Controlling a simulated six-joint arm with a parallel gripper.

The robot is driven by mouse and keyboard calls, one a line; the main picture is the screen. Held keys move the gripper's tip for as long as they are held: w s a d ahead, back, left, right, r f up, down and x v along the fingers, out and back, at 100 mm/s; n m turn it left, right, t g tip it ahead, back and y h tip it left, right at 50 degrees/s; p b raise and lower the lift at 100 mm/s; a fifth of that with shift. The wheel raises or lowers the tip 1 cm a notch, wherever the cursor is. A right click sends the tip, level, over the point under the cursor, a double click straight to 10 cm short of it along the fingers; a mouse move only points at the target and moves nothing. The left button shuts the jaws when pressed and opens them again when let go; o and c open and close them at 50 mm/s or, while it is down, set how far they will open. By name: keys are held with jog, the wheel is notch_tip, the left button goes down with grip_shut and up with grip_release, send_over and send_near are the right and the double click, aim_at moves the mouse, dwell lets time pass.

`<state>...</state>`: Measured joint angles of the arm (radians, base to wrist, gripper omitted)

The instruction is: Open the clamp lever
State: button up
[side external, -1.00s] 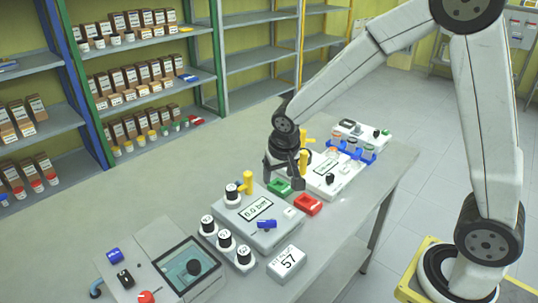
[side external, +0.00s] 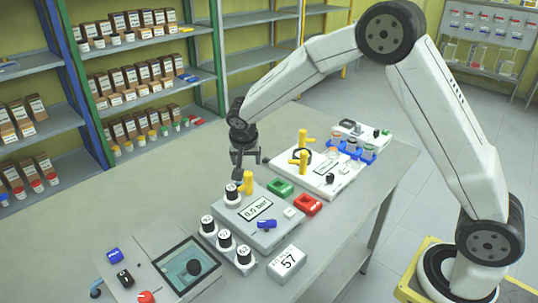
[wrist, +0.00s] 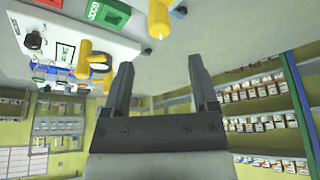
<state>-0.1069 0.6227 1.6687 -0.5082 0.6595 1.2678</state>
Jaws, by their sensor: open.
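My gripper (side external: 248,168) is open and empty in the side view, above the bench behind the pressure box. In the wrist view my gripper (wrist: 160,72) has its two dark fingers apart with nothing between them. A yellow handle (side external: 248,182) stands on the pressure box (side external: 256,228), just below my gripper. More yellow handles (side external: 299,158) stand at a dark ring on the white device (side external: 322,178) to the right; a yellow one with the ring (wrist: 95,58) also shows in the wrist view. A blue lever (side external: 266,224) is on the pressure box front. I cannot tell which is the clamp lever.
A green block (side external: 279,188) and a red block (side external: 307,204) lie between the devices. A blue vial rack (side external: 367,155) is at the right. The bench behind is clear.

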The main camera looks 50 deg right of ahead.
aim_at(248, 173)
jog(key=shift+x, duration=3.6)
grip_shut()
